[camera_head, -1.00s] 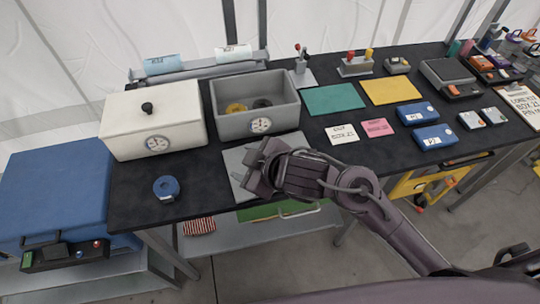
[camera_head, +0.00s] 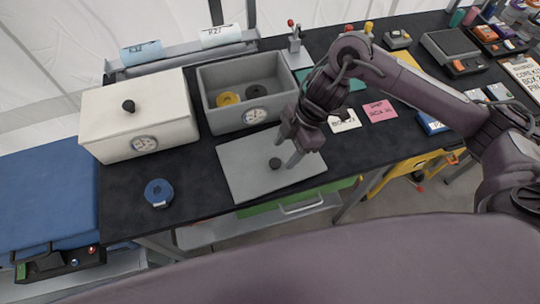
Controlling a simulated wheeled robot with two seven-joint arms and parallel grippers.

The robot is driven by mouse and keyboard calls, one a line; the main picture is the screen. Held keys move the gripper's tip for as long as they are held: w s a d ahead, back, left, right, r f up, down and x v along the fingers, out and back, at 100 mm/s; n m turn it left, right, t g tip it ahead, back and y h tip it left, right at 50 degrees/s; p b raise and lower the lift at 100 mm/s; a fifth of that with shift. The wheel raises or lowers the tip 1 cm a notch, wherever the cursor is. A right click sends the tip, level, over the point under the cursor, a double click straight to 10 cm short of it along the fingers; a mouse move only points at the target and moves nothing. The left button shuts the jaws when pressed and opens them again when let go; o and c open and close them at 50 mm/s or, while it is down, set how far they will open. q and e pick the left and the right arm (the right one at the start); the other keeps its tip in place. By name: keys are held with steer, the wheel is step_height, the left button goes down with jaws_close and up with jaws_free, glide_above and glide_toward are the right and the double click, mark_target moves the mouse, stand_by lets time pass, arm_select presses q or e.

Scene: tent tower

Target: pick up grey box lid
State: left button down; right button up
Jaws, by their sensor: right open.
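The grey box lid (camera_head: 245,174) is a flat grey plate with a round black knob (camera_head: 275,163). It lies on the black table in front of the open grey box (camera_head: 222,124). My right gripper (camera_head: 288,152) comes in from the upper right. It is open and empty, with its fingers pointing down over the right part of the lid, close to the knob. I cannot tell whether a fingertip touches the lid. The grey box has no lid on it and holds a yellow ring and a dark ring. My left gripper is not in view.
A white lidded box (camera_head: 139,115) stands left of the grey box. A blue tape roll (camera_head: 158,193) lies on the table (camera_head: 190,175) left of the lid. Paper cards, including a pink card (camera_head: 380,111), lie to the right. A blue case (camera_head: 45,205) is at far left.

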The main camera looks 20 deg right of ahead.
mark_target(275, 162)
steer(key=x, duration=0.2)
steer(key=p+x, duration=0.1)
steer(key=shift+w+a+f+p, duration=0.25)
steer(key=shift+a+f+p, duration=0.05)
steer(key=shift+a+f, duration=0.15)
steer(key=shift+f, duration=0.2)
steer(key=shift+a+f, duration=0.1)
steer(key=shift+f, duration=0.15)
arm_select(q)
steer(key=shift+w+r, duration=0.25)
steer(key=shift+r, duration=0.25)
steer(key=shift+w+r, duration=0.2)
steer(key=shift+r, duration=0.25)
arm_select(e)
jaws_close()
